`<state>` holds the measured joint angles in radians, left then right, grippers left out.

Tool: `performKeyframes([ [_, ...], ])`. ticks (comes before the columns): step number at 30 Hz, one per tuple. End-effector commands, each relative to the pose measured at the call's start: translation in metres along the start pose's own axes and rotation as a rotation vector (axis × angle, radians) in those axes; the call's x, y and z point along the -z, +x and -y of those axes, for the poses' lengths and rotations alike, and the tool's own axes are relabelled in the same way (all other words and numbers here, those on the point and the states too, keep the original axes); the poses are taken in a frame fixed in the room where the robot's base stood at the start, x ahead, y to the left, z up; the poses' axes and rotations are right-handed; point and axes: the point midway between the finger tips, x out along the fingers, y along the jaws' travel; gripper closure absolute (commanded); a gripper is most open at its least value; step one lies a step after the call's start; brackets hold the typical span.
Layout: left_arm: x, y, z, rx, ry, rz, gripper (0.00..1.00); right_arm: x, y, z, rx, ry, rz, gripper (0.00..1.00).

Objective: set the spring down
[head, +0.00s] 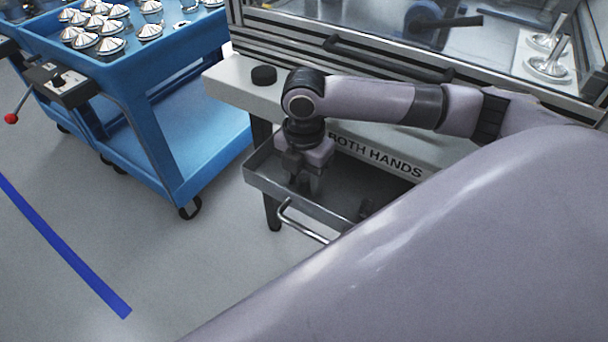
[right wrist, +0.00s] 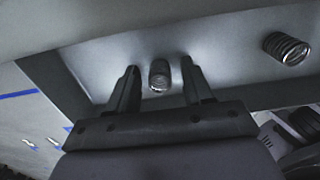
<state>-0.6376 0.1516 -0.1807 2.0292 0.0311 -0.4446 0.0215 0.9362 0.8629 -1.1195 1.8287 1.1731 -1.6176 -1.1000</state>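My right gripper (head: 303,188) reaches down into the open drawer (head: 330,217) under the bench in the head view. In the right wrist view its two fingers (right wrist: 160,76) are spread. A small metal coil spring (right wrist: 159,76) shows between the fingertips, with a visible gap on each side. A second coil spring (right wrist: 287,48) is in the drawer to the right, clear of the fingers. A dark object in the drawer (head: 366,208), probably that second spring, shows in the head view. The spring between the fingers is hidden or too small there. My left gripper is not in view.
The drawer has a metal handle (head: 300,222) at its front. A black round knob (head: 263,75) sits on the bench top. A glazed enclosure stands behind. A blue cart (head: 160,130) with several cone-shaped metal parts stands left. Floor in front is clear.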

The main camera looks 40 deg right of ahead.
Motion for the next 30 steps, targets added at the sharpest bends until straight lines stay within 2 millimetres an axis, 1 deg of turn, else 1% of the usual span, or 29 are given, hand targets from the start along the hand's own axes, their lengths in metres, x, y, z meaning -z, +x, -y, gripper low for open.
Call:
performKeyframes([
  [5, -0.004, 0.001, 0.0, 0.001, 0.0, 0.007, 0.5, 0.0, -0.001, 0.0, -0.001, 0.0, 0.0, 0.49],
  [8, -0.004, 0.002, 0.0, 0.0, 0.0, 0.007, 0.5, 0.0, -0.006, -0.001, -0.003, 0.0, 0.001, 0.49],
  [11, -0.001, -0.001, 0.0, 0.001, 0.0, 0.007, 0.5, 0.0, -0.021, -0.001, -0.005, 0.0, 0.001, 0.49],
  [18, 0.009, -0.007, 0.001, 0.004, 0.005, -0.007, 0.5, 0.0, -0.074, -0.001, -0.006, 0.0, 0.001, 0.49],
  [21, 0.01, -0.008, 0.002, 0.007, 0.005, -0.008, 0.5, 0.0, -0.094, -0.001, -0.004, 0.001, 0.001, 0.49],
  [24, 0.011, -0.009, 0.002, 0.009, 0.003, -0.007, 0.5, 0.0, -0.108, -0.001, -0.002, 0.0, 0.0, 0.49],
  [27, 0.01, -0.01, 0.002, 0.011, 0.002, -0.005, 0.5, 0.0, -0.118, -0.001, -0.003, 0.001, 0.0, 0.49],
  [30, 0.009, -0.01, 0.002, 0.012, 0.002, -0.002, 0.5, 0.0, -0.123, 0.0, -0.001, 0.0, 0.0, 0.49],
])
